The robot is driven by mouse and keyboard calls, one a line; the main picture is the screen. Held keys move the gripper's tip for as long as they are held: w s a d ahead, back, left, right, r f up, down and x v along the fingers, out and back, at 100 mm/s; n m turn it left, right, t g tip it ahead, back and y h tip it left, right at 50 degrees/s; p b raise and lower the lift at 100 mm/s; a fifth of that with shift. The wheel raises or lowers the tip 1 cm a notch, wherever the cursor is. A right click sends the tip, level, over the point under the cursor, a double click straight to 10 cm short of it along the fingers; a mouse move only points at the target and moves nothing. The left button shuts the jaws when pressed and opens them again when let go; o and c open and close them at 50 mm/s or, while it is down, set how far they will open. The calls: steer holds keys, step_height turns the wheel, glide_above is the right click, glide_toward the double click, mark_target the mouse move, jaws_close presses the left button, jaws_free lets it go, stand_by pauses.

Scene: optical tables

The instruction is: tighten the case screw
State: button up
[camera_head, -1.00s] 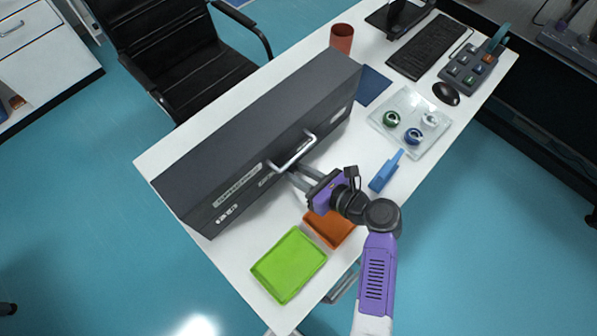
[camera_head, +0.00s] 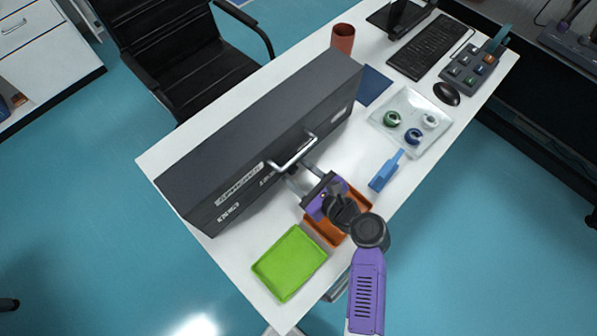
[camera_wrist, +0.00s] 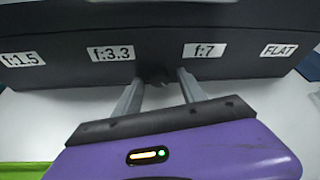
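The case (camera_head: 215,160) is a long dark grey box with a metal handle (camera_head: 292,153) on its front face; it fills the top of the wrist view (camera_wrist: 150,45). A small dark knob, apparently the case screw (camera_wrist: 160,76), shows low on the labelled face in the wrist view. My gripper (camera_wrist: 160,82) has its two grey fingers apart, one on each side of the knob, with gaps visible beside it. In the head view my gripper (camera_head: 295,180) is at the case front, just below the handle, and the screw is hidden there.
An orange tray (camera_head: 325,233) lies beneath my gripper and a green tray (camera_head: 290,264) lies to its left. A blue tool (camera_head: 386,171) and a clear tray of rings (camera_head: 433,148) lie to the right. A red cup (camera_head: 342,38) stands beyond the case.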

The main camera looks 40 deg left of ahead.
steer(key=shift+d, duration=0.1)
steer(key=shift+v, duration=3.85)
